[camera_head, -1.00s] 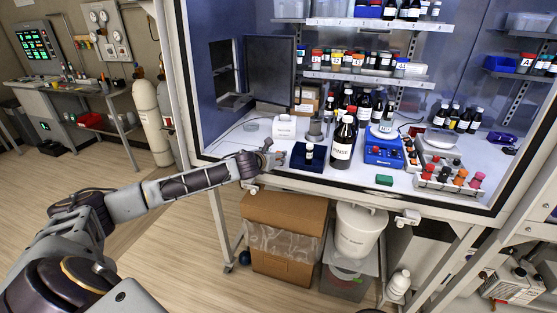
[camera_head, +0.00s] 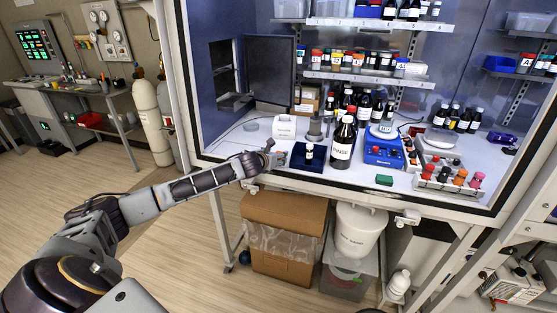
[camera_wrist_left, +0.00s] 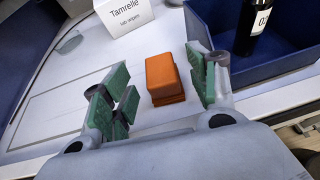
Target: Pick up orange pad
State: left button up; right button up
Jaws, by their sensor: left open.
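The orange pad (camera_wrist_left: 164,78) is a small orange block on the white work surface in the left wrist view. It lies between the two green-padded fingers of my left gripper (camera_wrist_left: 162,95), with gaps on both sides. The left gripper is open. In the head view my left gripper (camera_head: 272,158) is at the front left of the cabinet floor. The orange pad cannot be made out there. My right gripper is not in view.
A blue tray (camera_head: 293,165) with a small dark bottle stands just right of the gripper. A white Tamrelle box (camera_wrist_left: 124,12) stands behind the pad.

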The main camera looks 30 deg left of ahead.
pick_arm(q)
jog(key=shift+x, duration=1.1)
jog(key=shift+w, duration=0.1)
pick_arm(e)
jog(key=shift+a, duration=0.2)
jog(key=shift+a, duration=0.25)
pick_arm(q)
jog(key=shift+c, duration=0.4)
